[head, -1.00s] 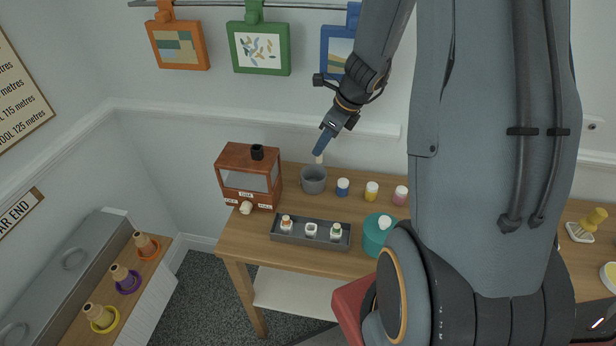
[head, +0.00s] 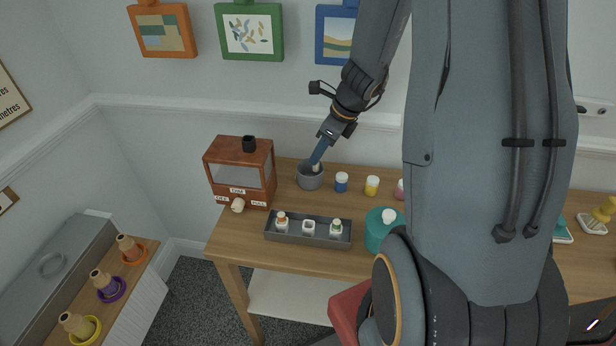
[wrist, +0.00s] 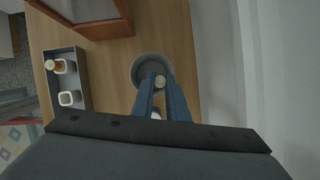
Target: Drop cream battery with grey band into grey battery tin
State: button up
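The grey battery tin (head: 310,180) is a round open cup on the wooden table, right of the brown cabinet. My gripper (head: 316,160) points down at the tin, its blue fingers at the tin's mouth. A small cream battery (head: 316,168) shows at the fingertips, over the tin opening. In the wrist view the cream battery's round end (wrist: 159,82) sits between the tips of my gripper (wrist: 160,88), inside the outline of the tin (wrist: 137,70). The fingers look closed on it. Its grey band cannot be made out.
A brown cabinet (head: 240,172) stands close left of the tin. A dark tray (head: 270,237) with small bottles lies in front. Blue (head: 341,183) and yellow (head: 372,186) jars stand to the right, and a teal pot (head: 376,232) stands at front right.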

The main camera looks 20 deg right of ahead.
jog(key=o, duration=0.5)
jog(key=v, duration=0.8)
jog(key=s+a+n+h, duration=0.1)
jog(key=s+a+n, duration=0.3)
jog(key=n, duration=0.5)
jog(key=s+a+n+g+h, duration=0.1)
jog(key=s+a+n, duration=0.3)
jog(key=n, duration=0.5)
jog(key=s+a+n+g+h, duration=0.1)
jog(key=s+a+n, duration=0.4)
jog(key=n, duration=0.4)
jog(key=shift+s+a+f+n, duration=0.1)
jog(key=shift+a+f+n, duration=0.1)
jog(key=shift+n, duration=0.2)
